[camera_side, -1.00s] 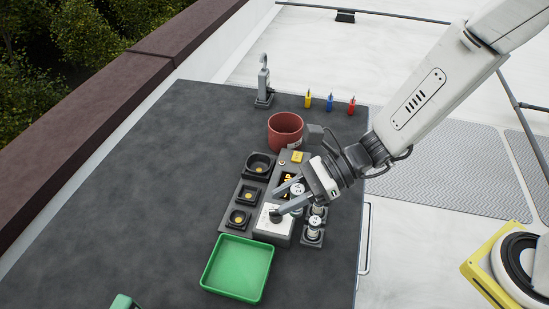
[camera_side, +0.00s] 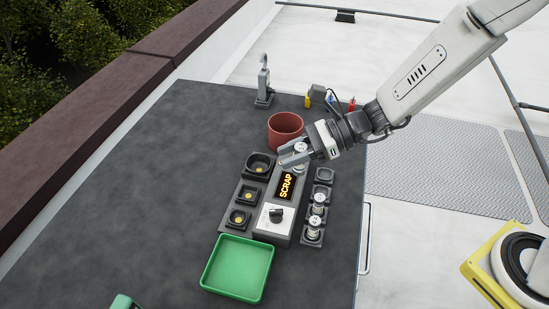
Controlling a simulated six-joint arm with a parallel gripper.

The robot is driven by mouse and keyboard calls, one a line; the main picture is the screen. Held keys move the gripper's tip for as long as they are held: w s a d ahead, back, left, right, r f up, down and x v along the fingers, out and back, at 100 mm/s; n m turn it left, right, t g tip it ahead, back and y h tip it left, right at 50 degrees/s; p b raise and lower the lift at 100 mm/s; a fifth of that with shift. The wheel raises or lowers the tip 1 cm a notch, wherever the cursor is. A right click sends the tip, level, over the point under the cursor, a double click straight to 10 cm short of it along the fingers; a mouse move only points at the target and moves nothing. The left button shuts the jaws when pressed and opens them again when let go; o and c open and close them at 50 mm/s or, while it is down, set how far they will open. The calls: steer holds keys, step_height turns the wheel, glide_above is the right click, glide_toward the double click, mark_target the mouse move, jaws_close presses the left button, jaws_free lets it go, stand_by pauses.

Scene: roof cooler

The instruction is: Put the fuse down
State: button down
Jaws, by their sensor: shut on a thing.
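My gripper (camera_side: 294,155) is shut on a pale cylindrical fuse (camera_side: 300,148) and holds it above the far end of the dark panel. The fuse is partly hidden by the fingers. Just behind and left of it stands a round red pot (camera_side: 284,130); the fuse appears outside its opening. The display (camera_side: 286,185) on the panel reads SCRAP in orange. Two other fuses stand in the near sockets of the right-hand rack, one (camera_side: 318,200) behind the other (camera_side: 313,227). The rack's far socket (camera_side: 324,174) is empty.
A green tray (camera_side: 238,268) lies in front of the panel. Square sockets with yellow centres (camera_side: 249,194) line its left side. A dark knob (camera_side: 276,215) sits on a white plate. A grey clamp stand (camera_side: 264,85) is at the back. The dark table is clear at left.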

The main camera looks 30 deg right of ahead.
steer(key=w+d+r+m+t+h, duration=0.1)
steer(key=w+d+r+m+t, duration=0.2)
steer(key=w+d, duration=0.6)
steer(key=d, duration=0.4)
steer(key=shift+w+d+r+h, duration=0.3)
steer(key=w+a+f, duration=0.2)
steer(key=w+f, duration=0.7)
steer(key=w, duration=0.4)
steer(key=shift+w+f, duration=0.15)
steer(key=shift+f, duration=0.05)
steer(key=shift+w+f, duration=0.1)
steer(key=shift+w+f, duration=0.15)
steer(key=shift+f, duration=1.55)
